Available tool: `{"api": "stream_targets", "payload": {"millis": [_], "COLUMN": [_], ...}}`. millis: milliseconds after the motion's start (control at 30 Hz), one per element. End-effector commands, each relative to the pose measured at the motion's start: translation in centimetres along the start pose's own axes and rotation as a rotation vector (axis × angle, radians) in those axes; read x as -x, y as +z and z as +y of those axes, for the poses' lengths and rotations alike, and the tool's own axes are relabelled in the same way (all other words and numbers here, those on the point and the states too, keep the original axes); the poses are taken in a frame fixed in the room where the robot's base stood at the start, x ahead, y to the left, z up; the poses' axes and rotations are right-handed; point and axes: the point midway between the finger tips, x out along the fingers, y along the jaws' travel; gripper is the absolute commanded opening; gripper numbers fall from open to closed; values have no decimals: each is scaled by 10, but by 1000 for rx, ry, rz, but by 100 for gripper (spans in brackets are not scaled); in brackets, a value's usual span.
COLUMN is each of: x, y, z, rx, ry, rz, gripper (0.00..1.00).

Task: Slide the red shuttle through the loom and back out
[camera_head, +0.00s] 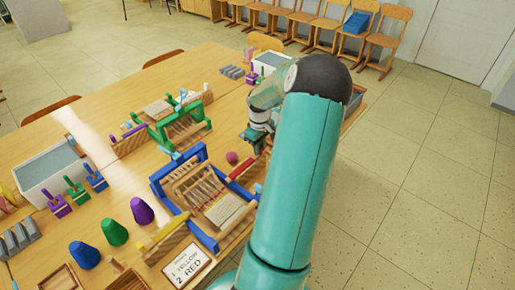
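The blue-framed loom (208,237) stands on the wooden table in the middle of the view, with light warp threads and a pale woven piece at its near end. The red shuttle (240,171) is a slim red bar at the loom's right side, partly hidden by my arm. My gripper (254,139) is above and beyond the red shuttle, on the loom's right, and looks apart from it. My arm covers part of the gripper, and its fingers are too small to read.
A yellow shuttle (164,234) lies at the loom's left. A card (187,267) reads "1 YELLOW 2 RED". The right floor is clear.

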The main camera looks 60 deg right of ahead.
Motion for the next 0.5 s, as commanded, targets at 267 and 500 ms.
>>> {"api": "stream_targets", "payload": {"millis": [267, 500], "x": [1, 10], "y": [0, 0], "z": [3, 3], "rx": [-4, -3], "ry": [5, 6], "rz": [3, 2], "gripper": [36, 36]}}
